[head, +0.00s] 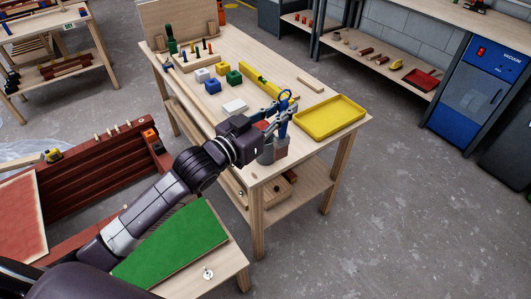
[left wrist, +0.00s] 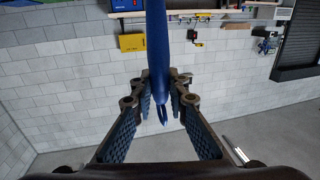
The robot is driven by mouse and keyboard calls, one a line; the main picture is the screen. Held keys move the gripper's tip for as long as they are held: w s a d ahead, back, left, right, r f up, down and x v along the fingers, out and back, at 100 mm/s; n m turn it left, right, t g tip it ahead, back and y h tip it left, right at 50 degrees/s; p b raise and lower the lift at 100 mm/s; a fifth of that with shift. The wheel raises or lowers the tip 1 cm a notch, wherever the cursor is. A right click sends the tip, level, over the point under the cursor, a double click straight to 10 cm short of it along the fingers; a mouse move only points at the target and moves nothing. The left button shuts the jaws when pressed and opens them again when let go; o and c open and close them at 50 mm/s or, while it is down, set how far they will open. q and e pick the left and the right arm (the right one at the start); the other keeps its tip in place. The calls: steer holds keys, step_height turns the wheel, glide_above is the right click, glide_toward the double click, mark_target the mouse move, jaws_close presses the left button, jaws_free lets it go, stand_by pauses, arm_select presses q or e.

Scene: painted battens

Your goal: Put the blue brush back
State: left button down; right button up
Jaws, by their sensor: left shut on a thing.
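My left gripper (head: 279,113) is over the front end of the wooden workbench and shut on the blue brush. The brush's blue handle (head: 283,128) shows upright at the fingertips in the head view. In the left wrist view the blue handle (left wrist: 157,45) stands between the two fingers (left wrist: 160,112). The brush's bristles cannot be made out. Just below the gripper is a grey can (head: 266,156) with a reddish part (head: 281,145) beside it, near the bench's front edge. Whether the brush's lower end is inside it cannot be told. My right gripper is not in view.
A yellow tray (head: 331,117) lies just right of the gripper. A yellow level (head: 258,80), a white block (head: 234,106) and several coloured blocks lie farther back on the bench (head: 222,48). A green board (head: 175,246) lies on a low table at the front.

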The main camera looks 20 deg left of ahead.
arm_select(q)
steer(key=w+a+r+y+p, duration=0.1)
steer(key=w+a+r, duration=0.55)
steer(key=r, duration=0.25)
step_height(320, 180, down, 20)
steer(key=n+p, duration=0.1)
steer(key=p, duration=0.1)
steer(key=shift+w+a+r+t, duration=0.2)
steer(key=shift+w+r+t, duration=0.1)
steer(key=shift+w, duration=0.15)
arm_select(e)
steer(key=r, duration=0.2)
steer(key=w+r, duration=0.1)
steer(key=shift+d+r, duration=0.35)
arm_select(q)
steer(key=shift+f, duration=0.1)
steer(key=c, duration=1.9)
jaws_free()
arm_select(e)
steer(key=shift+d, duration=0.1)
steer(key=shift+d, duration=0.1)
arm_select(q)
steer(key=shift+b+v, duration=0.8)
steer(key=shift+v, duration=5.2)
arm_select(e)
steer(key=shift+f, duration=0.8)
